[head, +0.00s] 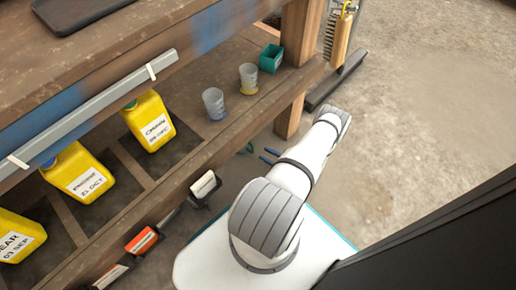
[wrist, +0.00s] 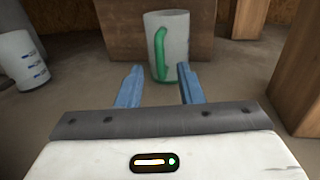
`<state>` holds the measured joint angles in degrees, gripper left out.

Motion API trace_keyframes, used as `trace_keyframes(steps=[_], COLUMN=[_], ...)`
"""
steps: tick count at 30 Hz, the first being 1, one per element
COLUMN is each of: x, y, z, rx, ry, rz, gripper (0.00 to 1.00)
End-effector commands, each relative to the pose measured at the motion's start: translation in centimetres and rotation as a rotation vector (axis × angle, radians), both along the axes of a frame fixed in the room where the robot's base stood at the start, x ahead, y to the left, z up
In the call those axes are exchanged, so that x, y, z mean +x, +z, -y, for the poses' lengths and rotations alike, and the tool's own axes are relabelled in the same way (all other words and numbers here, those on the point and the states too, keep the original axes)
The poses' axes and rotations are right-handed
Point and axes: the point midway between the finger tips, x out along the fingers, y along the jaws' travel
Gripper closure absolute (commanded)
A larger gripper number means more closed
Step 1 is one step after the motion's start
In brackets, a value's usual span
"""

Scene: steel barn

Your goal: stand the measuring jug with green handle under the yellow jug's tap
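In the wrist view a pale, see-through measuring jug (wrist: 178,35) with a green handle (wrist: 160,52) stands upright, the handle facing me. My gripper (wrist: 158,72) is open and empty, its blue fingertips just short of the jug and on either side of the handle. In the head view my blue fingers (head: 270,156) show low beside the shelf edge, with a bit of green to their left; the jug's body is hidden there. Several yellow jugs (head: 149,122) with labels stand along the shelf at left. I cannot make out their taps clearly.
Another pale container (wrist: 18,62) with blue marks stands at left in the wrist view. Two clear cups (head: 214,103) and a green box (head: 271,58) stand on the shelf (head: 170,185). Wooden posts (wrist: 298,75) stand close on the right. Open floor (head: 430,110) lies right.

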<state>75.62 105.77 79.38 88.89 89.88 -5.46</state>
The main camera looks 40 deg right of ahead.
Motion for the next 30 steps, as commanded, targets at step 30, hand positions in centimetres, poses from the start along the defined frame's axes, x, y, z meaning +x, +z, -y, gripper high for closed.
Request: trace_keyframes(steps=[30], x=[-4.2], y=[0.0], z=[1.1], rx=[0.0], ry=[0.001], rz=[0.0], gripper=[0.66])
